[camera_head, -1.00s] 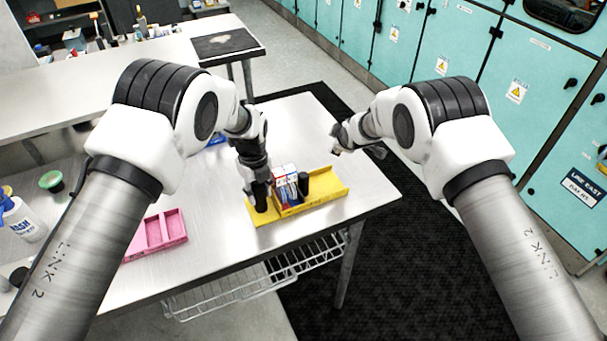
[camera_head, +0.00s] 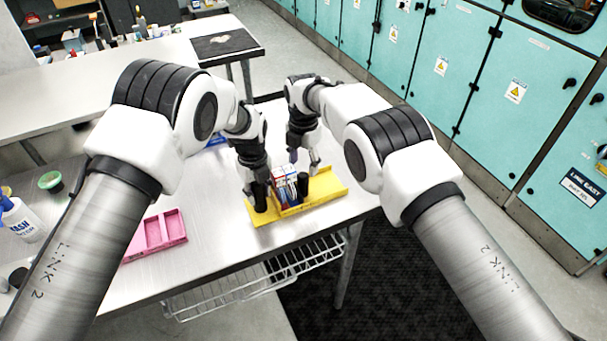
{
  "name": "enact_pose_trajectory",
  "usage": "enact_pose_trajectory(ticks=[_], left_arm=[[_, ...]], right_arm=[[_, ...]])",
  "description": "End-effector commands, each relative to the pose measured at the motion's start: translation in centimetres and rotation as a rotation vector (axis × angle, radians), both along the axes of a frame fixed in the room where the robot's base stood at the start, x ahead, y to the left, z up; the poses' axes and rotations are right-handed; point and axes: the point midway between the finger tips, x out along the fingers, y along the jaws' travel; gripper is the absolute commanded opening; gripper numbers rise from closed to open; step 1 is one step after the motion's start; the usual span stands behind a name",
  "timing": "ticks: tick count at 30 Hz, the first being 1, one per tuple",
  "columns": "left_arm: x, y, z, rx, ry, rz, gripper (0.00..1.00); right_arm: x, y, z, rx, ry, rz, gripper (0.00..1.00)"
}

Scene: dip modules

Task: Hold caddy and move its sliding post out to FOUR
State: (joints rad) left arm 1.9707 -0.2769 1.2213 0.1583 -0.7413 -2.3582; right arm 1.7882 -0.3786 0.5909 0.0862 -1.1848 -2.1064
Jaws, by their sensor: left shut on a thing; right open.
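The yellow caddy (camera_head: 328,189) lies on the metal table, with a row of small white, blue and red modules (camera_head: 284,180) standing in it. A dark post (camera_head: 302,186) stands at the right end of the row. My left gripper (camera_head: 255,192) is shut at the caddy's left part, by another dark upright piece; its fingers partly hide what they grip. My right gripper (camera_head: 303,162) is open and empty, pointing down just above the right dark post, apart from it as far as I can tell. No FOUR marking is legible.
A pink compartmented tray (camera_head: 156,234) lies at the table's left front. A blue item (camera_head: 216,141) is partly hidden behind my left arm. The caddy's right part is bare. A wire rack (camera_head: 262,277) hangs under the table edge.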

Motion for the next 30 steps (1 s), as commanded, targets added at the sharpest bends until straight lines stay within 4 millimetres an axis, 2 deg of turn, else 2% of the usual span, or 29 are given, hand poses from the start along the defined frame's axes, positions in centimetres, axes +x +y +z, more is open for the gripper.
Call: enact_pose_trajectory(ticks=[1,3,6,9,16,17,21,26,30], left_arm=[[-0.2,0.0,-0.3,0.001,0.007,0.000,0.00],[-0.2,0.0,-0.3,0.001,0.007,0.000,0.00],[-0.2,0.0,-0.3,0.001,0.007,0.000,0.00],[-0.2,0.0,-0.3,0.000,0.006,0.000,0.00],[-0.2,0.0,-0.3,0.001,0.006,0.000,0.00],[-0.2,0.0,-0.3,0.001,0.006,0.000,0.00],[-0.2,0.0,-0.3,0.001,0.006,0.000,0.00],[-0.2,0.0,-0.3,0.001,0.006,0.000,0.00],[-0.2,0.0,-0.3,0.001,0.006,0.000,0.00]], right_arm=[[-0.1,0.0,-1.3,0.001,0.003,-0.001,0.57],[0.0,0.0,-2.7,0.001,0.002,-0.001,0.57],[0.0,0.0,-4.1,0.001,-0.001,-0.001,0.57],[0.0,0.0,-4.8,0.001,-0.001,-0.002,0.57],[0.0,0.0,-4.9,0.000,-0.001,-0.002,0.57],[0.0,0.0,-4.9,0.000,-0.001,-0.002,0.50],[0.0,0.0,-4.9,0.000,-0.001,-0.002,0.01],[0.0,-0.1,-4.9,0.001,-0.001,-0.002,0.00],[0.7,-1.5,-4.9,0.001,-0.001,-0.005,0.00]])
